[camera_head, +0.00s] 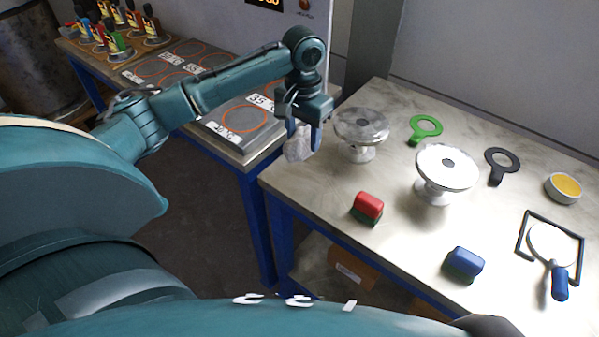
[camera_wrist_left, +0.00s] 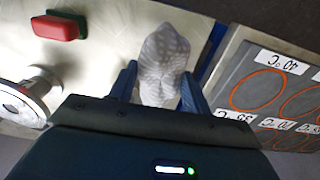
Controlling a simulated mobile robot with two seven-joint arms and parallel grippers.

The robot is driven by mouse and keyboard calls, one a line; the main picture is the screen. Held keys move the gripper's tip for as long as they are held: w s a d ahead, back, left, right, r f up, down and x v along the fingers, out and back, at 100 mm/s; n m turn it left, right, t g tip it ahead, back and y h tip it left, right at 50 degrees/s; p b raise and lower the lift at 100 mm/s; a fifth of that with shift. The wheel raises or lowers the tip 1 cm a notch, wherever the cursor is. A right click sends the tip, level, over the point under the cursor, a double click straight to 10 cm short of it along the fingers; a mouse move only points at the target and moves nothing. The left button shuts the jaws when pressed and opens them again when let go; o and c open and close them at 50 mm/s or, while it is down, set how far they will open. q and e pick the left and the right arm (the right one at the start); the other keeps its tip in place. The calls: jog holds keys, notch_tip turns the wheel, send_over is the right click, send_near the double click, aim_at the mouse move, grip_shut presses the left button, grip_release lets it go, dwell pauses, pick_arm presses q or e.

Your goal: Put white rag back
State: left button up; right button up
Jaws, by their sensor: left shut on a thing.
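The white rag (camera_head: 298,146) hangs crumpled from my left gripper (camera_head: 301,133), at the left edge of the work table. In the left wrist view the rag (camera_wrist_left: 162,62) sits between the two blue fingers of the left gripper (camera_wrist_left: 158,88), which is shut on it. The rag is over or close to the table's corner; I cannot tell whether it touches the top. My right gripper is not in view.
Two flanged vessels (camera_head: 361,130) (camera_head: 446,172) stand on the table (camera_head: 330,186). A marked hotplate (camera_head: 240,124) lies left.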

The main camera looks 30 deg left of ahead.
aim_at(303, 147)
pick_arm(q)
notch_tip(303, 147, down, 4)
jog(key=shift+f, duration=0.1)
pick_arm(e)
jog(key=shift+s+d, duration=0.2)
pick_arm(q)
notch_tip(303, 147, down, 6)
jog(key=shift+r+p, duration=0.25)
jog(key=shift+p, duration=0.05)
jog(key=shift+a, duration=0.1)
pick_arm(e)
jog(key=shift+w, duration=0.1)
pick_arm(q)
jog(key=o, duration=0.9)
jog(key=shift+f, duration=0.1)
notch_tip(303, 147, up, 12)
jog(key=shift+r, duration=0.15)
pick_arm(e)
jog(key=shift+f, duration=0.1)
